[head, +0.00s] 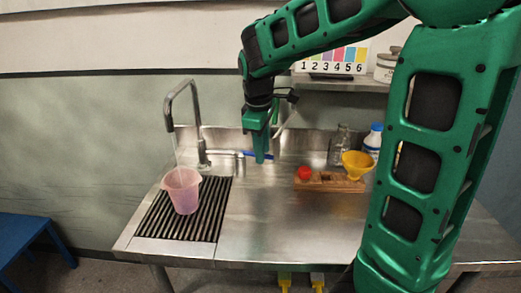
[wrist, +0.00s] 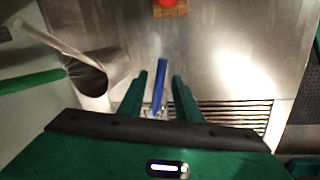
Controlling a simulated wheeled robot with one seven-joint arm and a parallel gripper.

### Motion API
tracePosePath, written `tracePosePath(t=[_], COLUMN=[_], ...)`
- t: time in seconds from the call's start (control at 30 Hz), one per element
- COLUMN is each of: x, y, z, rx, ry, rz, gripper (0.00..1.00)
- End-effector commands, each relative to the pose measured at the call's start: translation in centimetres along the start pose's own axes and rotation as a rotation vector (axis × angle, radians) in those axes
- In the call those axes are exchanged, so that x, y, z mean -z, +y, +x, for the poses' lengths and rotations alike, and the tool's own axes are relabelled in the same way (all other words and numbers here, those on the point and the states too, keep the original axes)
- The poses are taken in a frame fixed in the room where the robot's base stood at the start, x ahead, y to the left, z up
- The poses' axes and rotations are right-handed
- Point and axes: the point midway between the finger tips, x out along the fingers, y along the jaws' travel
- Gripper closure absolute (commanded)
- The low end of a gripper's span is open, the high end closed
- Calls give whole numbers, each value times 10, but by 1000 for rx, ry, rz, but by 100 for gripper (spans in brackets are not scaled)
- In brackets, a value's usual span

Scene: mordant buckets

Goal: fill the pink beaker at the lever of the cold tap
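The pink beaker (head: 183,190) stands upright on the slatted drain grate (head: 215,205), under the spout of the tall steel tap (head: 197,120). A faint pale streak shows below the spout; I cannot tell if it is water. The tap's blue lever (head: 249,154) points right along the back of the counter. My gripper (head: 261,157) is pointed down at the lever. In the wrist view, the blue lever (wrist: 160,85) shows between the two green fingers of my gripper (wrist: 160,90), with a gap on each side. The beaker's inside is too small to read.
A wooden rack (head: 330,184) with a red knob (head: 304,173) and a yellow funnel (head: 358,164) stand to the right. Glassware (head: 340,145) and a blue-capped bottle (head: 374,138) are behind. The counter middle (head: 265,215) is clear. A blue table (head: 30,237) stands at far left.

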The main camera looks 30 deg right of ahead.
Motion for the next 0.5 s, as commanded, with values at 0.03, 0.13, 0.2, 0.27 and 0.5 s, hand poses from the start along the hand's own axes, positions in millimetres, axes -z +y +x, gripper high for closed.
tracePosePath(t=[0.03, 0.13, 0.2, 0.27, 0.5], x=[0, 0, 0, 1, 1], y=[0, 0, 0, 0, 0], z=[0, -2, -6, -13, -56], rx=[0, 0, -1, -1, -2], ry=[0, 0, 2, 2, 4], rz=[0, -1, -1, -2, -1], gripper=[69, 69, 69, 69, 69])
